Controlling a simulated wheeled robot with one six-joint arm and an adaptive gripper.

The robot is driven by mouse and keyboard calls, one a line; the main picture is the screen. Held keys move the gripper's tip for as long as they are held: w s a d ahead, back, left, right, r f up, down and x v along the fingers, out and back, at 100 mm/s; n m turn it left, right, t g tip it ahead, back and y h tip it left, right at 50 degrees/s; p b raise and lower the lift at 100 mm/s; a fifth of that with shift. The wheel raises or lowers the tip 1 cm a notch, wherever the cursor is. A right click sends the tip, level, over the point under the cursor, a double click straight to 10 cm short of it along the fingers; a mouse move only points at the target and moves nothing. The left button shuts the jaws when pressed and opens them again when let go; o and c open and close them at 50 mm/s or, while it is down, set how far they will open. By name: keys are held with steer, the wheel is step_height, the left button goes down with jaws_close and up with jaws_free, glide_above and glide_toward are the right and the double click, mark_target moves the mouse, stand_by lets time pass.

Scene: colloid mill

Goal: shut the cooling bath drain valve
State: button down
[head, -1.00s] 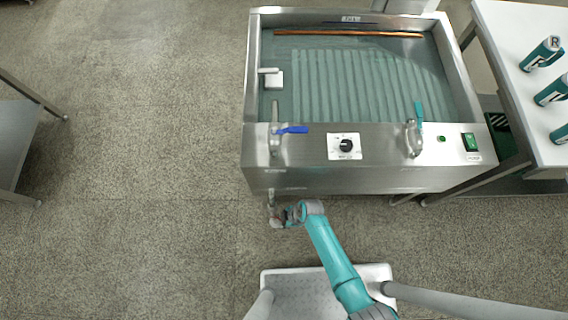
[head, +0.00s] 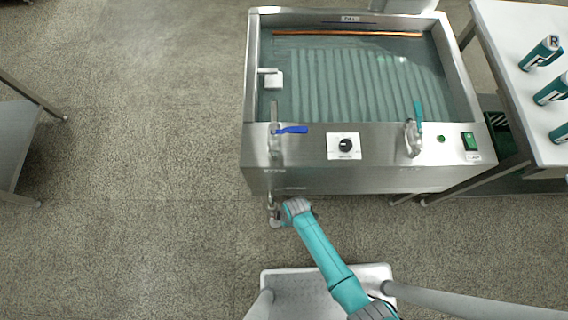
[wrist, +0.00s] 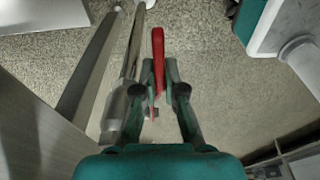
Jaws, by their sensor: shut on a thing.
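The cooling bath (head: 310,178) is a steel tank of water. Its drain valve (head: 273,210) hangs on a pipe below the left part of the front panel. In the wrist view the drain pipe (wrist: 115,110) runs up the picture at the left. The red drain valve lever (wrist: 158,45) stands beside it, roughly in line with it in this view. My gripper (wrist: 160,78) is shut on the red lever, one finger on each side. In the head view my gripper (head: 284,213) is beside the valve, and my wrist hides the lever.
A blue-handled valve (head: 290,130), a dial (head: 345,146), a teal-handled tap (head: 413,135) and a green switch (head: 470,142) are on the front panel. A table (head: 510,90) with teal bottles stands at the right.

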steer(key=shift+r+h, duration=0.3)
steer(key=shift+h, duration=0.45)
steer(key=shift+r+h, duration=0.3)
steer(key=shift+h, duration=0.45)
steer(key=c, duration=1.2)
jaws_free()
steer(key=shift+c, duration=0.2)
step_height(320, 180, up, 12)
steer(key=a, duration=0.1)
